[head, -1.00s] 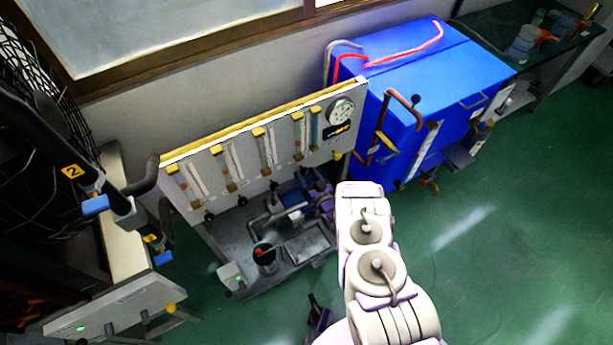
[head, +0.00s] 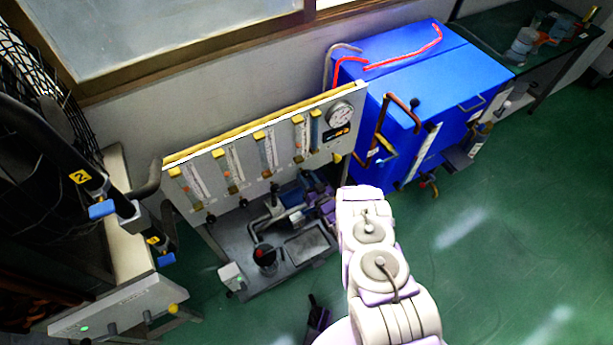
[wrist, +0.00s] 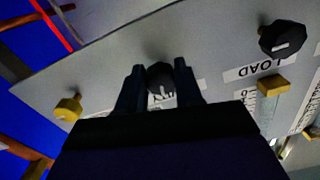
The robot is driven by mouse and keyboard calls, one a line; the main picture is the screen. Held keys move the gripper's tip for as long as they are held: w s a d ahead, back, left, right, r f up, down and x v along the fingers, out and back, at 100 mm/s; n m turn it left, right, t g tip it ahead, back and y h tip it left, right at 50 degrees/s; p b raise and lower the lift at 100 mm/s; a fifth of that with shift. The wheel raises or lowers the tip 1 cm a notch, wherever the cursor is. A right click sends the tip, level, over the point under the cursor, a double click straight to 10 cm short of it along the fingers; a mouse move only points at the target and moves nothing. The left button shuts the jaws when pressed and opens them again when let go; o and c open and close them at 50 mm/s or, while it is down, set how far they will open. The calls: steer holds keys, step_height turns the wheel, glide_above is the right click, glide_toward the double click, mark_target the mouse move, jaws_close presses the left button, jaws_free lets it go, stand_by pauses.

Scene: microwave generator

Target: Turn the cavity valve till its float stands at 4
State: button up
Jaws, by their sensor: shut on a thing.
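In the wrist view my gripper (wrist: 160,68) has its two dark fingers on either side of a black valve knob (wrist: 160,79) with a white pointer mark, and is shut on it. The label beside this knob is partly covered; only its end, "ITY", shows. In the head view the grey panel (head: 247,160) carries several upright flow tubes with yellow end blocks. My arm comes up from the lower right; its gripper and the held knob cannot be made out there. The float of the cavity tube cannot be read in either view.
Another black knob (wrist: 283,40) sits by the LOAD label, right of my gripper, with a yellow block (wrist: 273,85) below. A yellow knob (wrist: 68,108) is at left. A blue cabinet (head: 420,90) with pipes stands right of the panel. Green floor at right is clear.

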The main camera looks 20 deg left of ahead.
steer(key=o, duration=1)
steer(key=shift+o, duration=0.2)
steer(key=p+v, duration=0.1)
steer(key=v, duration=1.6)
steer(key=shift+s+d, duration=0.1)
steer(key=shift+s, duration=0.05)
